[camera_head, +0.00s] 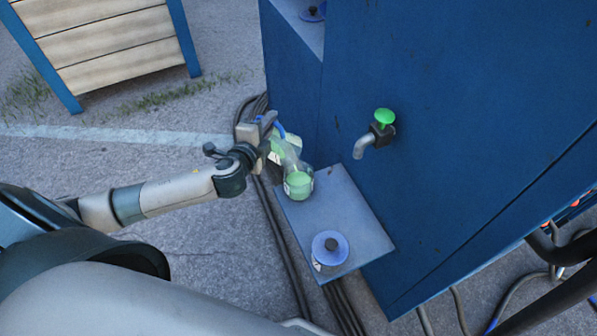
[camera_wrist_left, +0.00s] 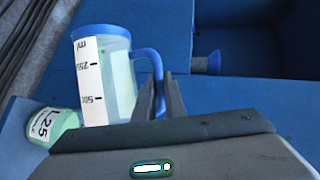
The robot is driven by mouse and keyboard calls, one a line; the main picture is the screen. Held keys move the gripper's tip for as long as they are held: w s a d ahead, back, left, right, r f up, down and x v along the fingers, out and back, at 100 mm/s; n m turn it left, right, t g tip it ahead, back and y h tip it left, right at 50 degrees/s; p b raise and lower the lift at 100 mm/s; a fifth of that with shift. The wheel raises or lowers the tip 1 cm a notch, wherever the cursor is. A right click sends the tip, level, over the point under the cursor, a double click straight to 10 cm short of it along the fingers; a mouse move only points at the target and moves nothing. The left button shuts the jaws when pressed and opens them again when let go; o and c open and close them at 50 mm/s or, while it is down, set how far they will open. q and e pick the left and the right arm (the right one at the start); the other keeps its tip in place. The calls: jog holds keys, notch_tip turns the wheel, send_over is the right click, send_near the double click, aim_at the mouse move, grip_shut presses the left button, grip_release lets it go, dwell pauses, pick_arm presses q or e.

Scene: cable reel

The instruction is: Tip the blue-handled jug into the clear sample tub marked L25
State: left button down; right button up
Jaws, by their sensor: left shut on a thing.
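The clear jug (camera_head: 287,146) has a blue handle and holds pale green liquid. My left gripper (camera_head: 266,127) is shut on its handle. The jug is tipped, its mouth end low over the L25 tub (camera_head: 299,185). In the left wrist view the jug (camera_wrist_left: 118,75) shows a white scale with upside-down figures, and the gripper (camera_wrist_left: 166,98) is at the blue handle (camera_wrist_left: 152,65). The tub (camera_wrist_left: 52,124) shows its L25 label and green contents; it stands on the shelf. The jug's mouth is partly hidden, and I cannot tell whether liquid is flowing. My right gripper is out of view.
The grey-blue shelf (camera_head: 352,213) juts from a large blue cabinet (camera_head: 440,190). A green-topped tap (camera_head: 382,125) sticks out to the right. Cables (camera_head: 275,235) run along the ground beside the shelf.

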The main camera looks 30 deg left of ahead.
aim_at(259, 118)
pick_arm(q)
jog(key=shift+d+r, duration=0.1)
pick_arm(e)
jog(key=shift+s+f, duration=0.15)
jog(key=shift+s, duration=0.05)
pick_arm(q)
jog(key=shift+s+d, duration=0.1)
jog(key=shift+d, duration=0.05)
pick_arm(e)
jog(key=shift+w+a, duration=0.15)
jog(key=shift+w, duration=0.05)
